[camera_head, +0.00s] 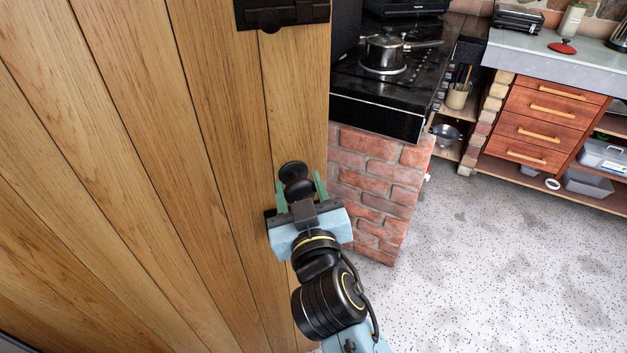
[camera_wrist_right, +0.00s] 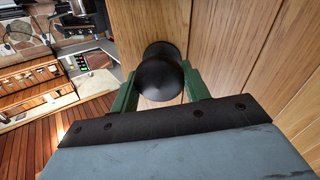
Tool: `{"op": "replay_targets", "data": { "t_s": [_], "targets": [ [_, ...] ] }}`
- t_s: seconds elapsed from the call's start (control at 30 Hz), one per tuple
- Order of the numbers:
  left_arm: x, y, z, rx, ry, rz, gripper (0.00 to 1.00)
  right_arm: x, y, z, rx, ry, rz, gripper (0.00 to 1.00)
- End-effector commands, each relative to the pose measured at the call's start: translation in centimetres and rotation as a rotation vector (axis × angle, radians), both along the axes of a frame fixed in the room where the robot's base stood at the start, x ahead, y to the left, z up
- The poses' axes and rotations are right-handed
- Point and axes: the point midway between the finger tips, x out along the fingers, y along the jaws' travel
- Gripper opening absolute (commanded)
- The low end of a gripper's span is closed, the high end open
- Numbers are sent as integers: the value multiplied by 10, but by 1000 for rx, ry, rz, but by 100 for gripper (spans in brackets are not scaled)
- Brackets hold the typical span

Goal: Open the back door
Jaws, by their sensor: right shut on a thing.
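The back door (camera_head: 200,130) is made of upright light-brown wooden planks and fills the left of the head view. A round black knob (camera_head: 294,178) sits near its right edge. My right gripper (camera_head: 300,188) is at the knob, with one green finger on each side of it. In the right wrist view the black knob (camera_wrist_right: 160,72) lies between the two green fingers, in front of the planks. The gripper is shut on the knob. My left gripper is not in view.
A black latch (camera_head: 282,14) is on the door above the knob. Beyond the door edge, a brick plinth (camera_head: 372,185) carries a black stove (camera_head: 390,90) with a steel pot (camera_head: 384,52). Wooden drawers (camera_head: 545,120) stand farther right. The speckled grey floor (camera_head: 500,265) at lower right is clear.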

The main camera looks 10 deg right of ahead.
Motion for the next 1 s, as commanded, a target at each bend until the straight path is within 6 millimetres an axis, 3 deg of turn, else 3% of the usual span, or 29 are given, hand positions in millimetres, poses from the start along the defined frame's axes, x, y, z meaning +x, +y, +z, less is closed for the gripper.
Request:
{"op": "replay_targets", "data": {
  "t_s": [0.17, 0.47, 0.5, 0.6, 1.0],
  "targets": [
    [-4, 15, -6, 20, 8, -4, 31, -9, 8, -1, 8, 5, -5, 5],
    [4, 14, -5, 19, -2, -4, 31, -9, 7, 0, 6, 4, -10, 5],
    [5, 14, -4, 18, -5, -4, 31, -9, 7, 0, 6, 4, -10, 51],
    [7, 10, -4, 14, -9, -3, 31, -9, 6, 0, 5, 4, -12, 65],
    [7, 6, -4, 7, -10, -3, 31, -10, 5, 1, 3, 3, -13, 67]
  ]
}}
